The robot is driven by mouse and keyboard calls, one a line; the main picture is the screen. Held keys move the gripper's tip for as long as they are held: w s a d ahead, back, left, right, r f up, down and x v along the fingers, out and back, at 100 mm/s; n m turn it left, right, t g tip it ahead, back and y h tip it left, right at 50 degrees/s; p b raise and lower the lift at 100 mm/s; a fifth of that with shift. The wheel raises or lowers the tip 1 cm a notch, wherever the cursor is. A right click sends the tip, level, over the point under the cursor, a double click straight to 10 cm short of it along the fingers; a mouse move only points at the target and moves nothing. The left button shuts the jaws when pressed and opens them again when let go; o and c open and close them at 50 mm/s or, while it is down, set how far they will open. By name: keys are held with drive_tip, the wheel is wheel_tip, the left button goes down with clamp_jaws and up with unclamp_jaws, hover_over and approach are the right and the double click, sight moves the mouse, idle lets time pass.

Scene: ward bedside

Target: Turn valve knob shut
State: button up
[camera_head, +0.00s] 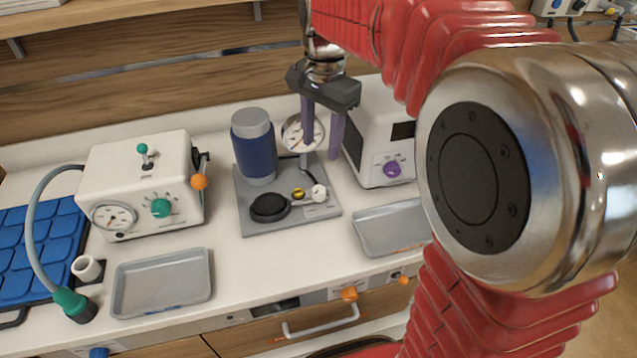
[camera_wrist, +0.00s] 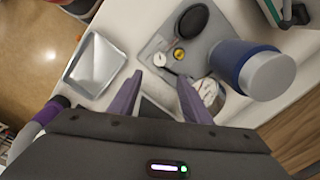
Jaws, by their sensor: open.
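Several knobs could be the valve knob; I cannot tell which one is meant. A small brass knob (camera_head: 298,193) and a white knob (camera_head: 319,193) sit on the grey base plate (camera_head: 262,222) in the middle. They also show in the wrist view, brass (camera_wrist: 179,55) and white (camera_wrist: 158,42). A green knob (camera_head: 161,208) is on the left white machine, a purple knob (camera_head: 392,170) on the right white machine. My gripper (camera_head: 320,148) is open and empty, its purple fingers apart near the gauge (camera_head: 302,133). In the wrist view, my gripper (camera_wrist: 158,78) points toward the plate.
A blue and grey canister (camera_head: 255,147) and a black round pad (camera_head: 270,207) stand on the plate. Grey trays lie left (camera_head: 161,283) and right (camera_head: 388,228). The left machine (camera_head: 136,165) has an orange-tipped lever (camera_head: 199,181). A hose (camera_head: 40,235) curves at far left.

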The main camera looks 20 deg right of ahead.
sight(319, 189)
drive_tip(key=shift+f, duration=0.15)
drive_tip(key=f, duration=1.3)
drive_tip(key=shift+w+a+f, duration=0.15)
drive_tip(key=shift+w+f, duration=0.05)
drive_tip(key=shift+f, duration=0.05)
drive_tip(key=shift+c, duration=0.2)
drive_tip(key=c, duration=1)
